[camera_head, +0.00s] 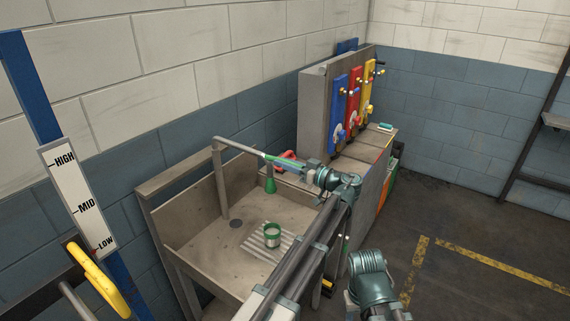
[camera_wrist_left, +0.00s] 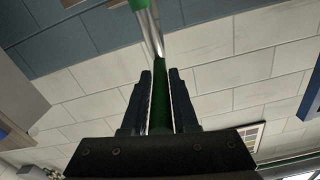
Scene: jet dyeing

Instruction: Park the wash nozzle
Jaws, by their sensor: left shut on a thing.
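My left gripper (camera_head: 296,166) is raised over the right part of the sink (camera_head: 195,228). Its two fingers (camera_wrist_left: 159,100) are shut around the green grip of the wash nozzle (camera_wrist_left: 160,75). A silver tube and another green part extend beyond the grip in the left wrist view. In the head view the green nozzle (camera_head: 280,160) lies close to the end of the grey bent pipe (camera_head: 238,147); I cannot tell whether they touch. A red part (camera_head: 288,155) shows just behind it. My right gripper is out of view.
A green cone-shaped thing (camera_head: 270,184) stands at the sink's back. A green and white cup (camera_head: 272,235) stands on the drain grooves. A grey cabinet with blue, red and yellow panels (camera_head: 354,92) stands right of the sink. A HIGH-MID-LOW gauge (camera_head: 80,200) is at left.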

